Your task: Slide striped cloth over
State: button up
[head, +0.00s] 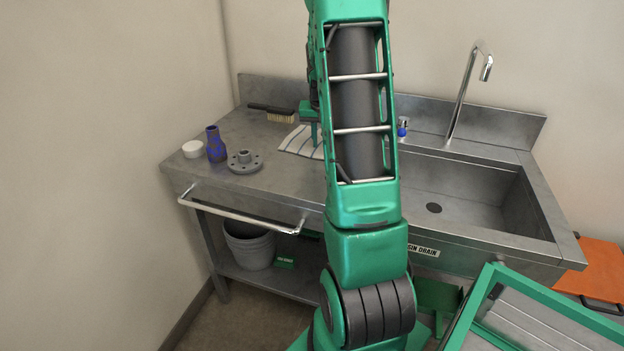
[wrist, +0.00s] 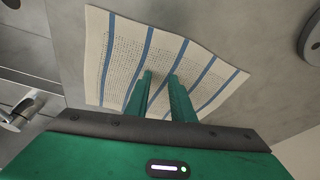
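The striped cloth (head: 297,142) is white with blue stripes and lies flat on the steel worktop, left of the sink. My arm hides its right part in the head view. In the wrist view the cloth (wrist: 205,62) fills the upper middle, slightly wavy at its edges. My gripper (wrist: 161,76) is over the cloth, its two green fingers a little apart with a narrow gap and nothing seen between them. I cannot tell whether the fingertips touch the cloth. In the head view my gripper (head: 309,122) is partly hidden behind my arm.
On the worktop are a brush (head: 272,112) behind the cloth, a grey flange (head: 245,161), a blue bottle (head: 216,145) and a white round lid (head: 192,149). The sink basin (head: 450,190) with a tall tap (head: 466,90) lies right. A rail (head: 240,212) runs along the front.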

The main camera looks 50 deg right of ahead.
jog(key=shift+s+a, duration=1.3)
jog(key=shift+a, duration=0.55)
jog(key=shift+s+a, duration=1.35)
jog(key=shift+a, duration=0.5)
jog(key=shift+s+a, duration=1.3)
jog(key=shift+a, duration=0.55)
notch_tip(320, 180, up, 7)
jog(key=s+a+n+g+y, duration=0.2)
jog(key=s+a+n+y, duration=0.1)
jog(key=s+a, duration=1.6)
jog(key=shift+s+a+r+n, duration=0.25)
jog(key=shift+s+a+n, duration=0.1)
jog(key=shift+s+n, duration=0.4)
